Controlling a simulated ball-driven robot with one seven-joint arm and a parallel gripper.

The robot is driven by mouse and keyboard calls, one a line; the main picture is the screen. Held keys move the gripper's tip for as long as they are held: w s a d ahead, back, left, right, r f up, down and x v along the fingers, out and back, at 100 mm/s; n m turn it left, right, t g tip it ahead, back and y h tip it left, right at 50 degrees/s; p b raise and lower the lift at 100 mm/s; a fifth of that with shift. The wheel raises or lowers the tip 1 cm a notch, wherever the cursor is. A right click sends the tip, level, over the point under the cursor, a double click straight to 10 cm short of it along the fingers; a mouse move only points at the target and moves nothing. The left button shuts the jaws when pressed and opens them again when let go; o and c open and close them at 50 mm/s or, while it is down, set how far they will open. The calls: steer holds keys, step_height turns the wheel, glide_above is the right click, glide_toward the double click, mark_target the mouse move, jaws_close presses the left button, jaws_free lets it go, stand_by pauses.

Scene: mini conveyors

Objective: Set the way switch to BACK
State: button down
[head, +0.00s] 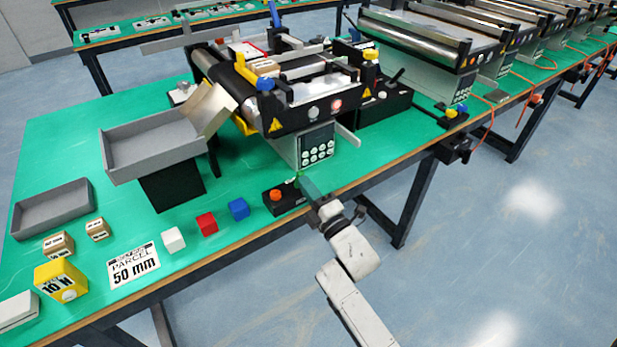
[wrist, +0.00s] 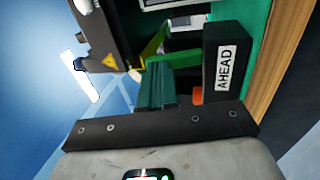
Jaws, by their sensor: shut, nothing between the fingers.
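The switch box (head: 283,199) is a small black box with an orange knob (head: 275,195) on the green table's front edge, below the conveyor's keypad. In the wrist view the box (wrist: 210,80) carries a white label (wrist: 226,68) reading AHEAD; the orange knob (wrist: 197,95) shows partly. A bright green part (wrist: 172,60) lies beside the box, just past my fingertips. My gripper (head: 306,184) is shut and empty, right beside the box at its right end. In the wrist view its fingers (wrist: 158,86) look dark teal. I cannot tell whether they touch the green part. No BACK label is visible.
The mini conveyor (head: 290,95) with its keypad (head: 318,148) stands close behind the box. White, red (head: 207,223) and blue (head: 238,208) cubes lie to the left. A grey tray (head: 150,145) is farther left. The floor (head: 470,240) right of the table is clear.

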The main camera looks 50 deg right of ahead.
steer(key=shift+w+r+g+y+p, duration=0.3)
steer(key=shift+g+p, duration=0.45)
steer(key=shift+p, duration=0.65)
steer(key=shift+w+r+g+y+p, duration=0.3)
steer(key=shift+g+p, duration=0.45)
steer(key=shift+p, duration=0.65)
steer(key=shift+d+r, duration=0.15)
steer(key=shift+p, duration=0.35)
steer(key=shift+w+r+p, duration=0.15)
steer(key=shift+w+p, duration=0.05)
steer(key=shift+p, duration=0.1)
steer(key=shift+w+d, duration=0.1)
steer(key=shift+w, duration=0.05)
